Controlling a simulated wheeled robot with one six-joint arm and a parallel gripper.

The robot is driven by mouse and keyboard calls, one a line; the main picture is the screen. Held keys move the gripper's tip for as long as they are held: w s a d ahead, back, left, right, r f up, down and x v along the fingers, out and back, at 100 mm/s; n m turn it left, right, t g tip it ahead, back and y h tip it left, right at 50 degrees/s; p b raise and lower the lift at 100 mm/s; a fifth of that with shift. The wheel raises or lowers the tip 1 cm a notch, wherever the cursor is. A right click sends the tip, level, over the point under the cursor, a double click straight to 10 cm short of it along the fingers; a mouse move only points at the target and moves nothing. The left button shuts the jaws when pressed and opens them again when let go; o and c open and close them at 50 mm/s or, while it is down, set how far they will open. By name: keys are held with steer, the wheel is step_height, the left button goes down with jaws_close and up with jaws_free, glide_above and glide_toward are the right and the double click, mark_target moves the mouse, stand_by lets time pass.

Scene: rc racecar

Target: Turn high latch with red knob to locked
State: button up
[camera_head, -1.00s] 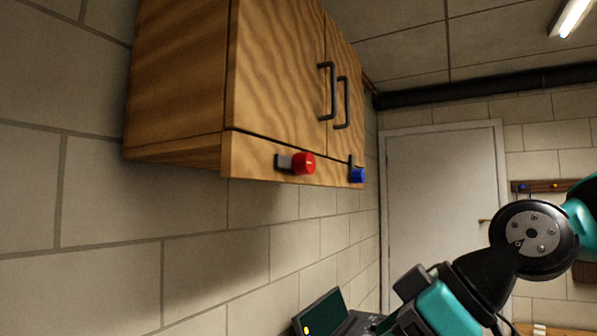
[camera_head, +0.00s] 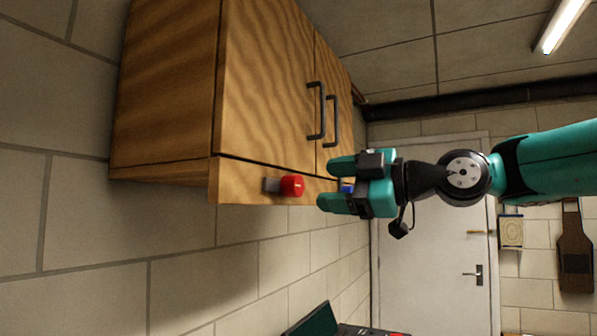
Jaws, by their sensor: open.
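The red knob (camera_head: 292,186) sits on the end of a grey latch lever (camera_head: 271,185) on the bottom rail of the wooden wall cabinet (camera_head: 165,90). The lever lies level, with the knob at its right. My gripper (camera_head: 325,184) is open and empty, its two teal fingers one above the other and pointing left. It is to the right of the red knob in the picture, apart from it. The blue knob (camera_head: 347,188) of a second latch is partly hidden behind my gripper, and its lever is hidden.
The cabinet doors have two dark handles (camera_head: 316,111) above the latches. A dark device with a screen (camera_head: 312,321) stands below. A white door (camera_head: 428,270) is at the back. The space under the cabinet looks clear.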

mark_target(300, 186)
steer(key=p+x, duration=0.2)
steer(key=x, duration=0.5)
steer(key=shift+p, duration=0.35)
steer(key=c, duration=0.9)
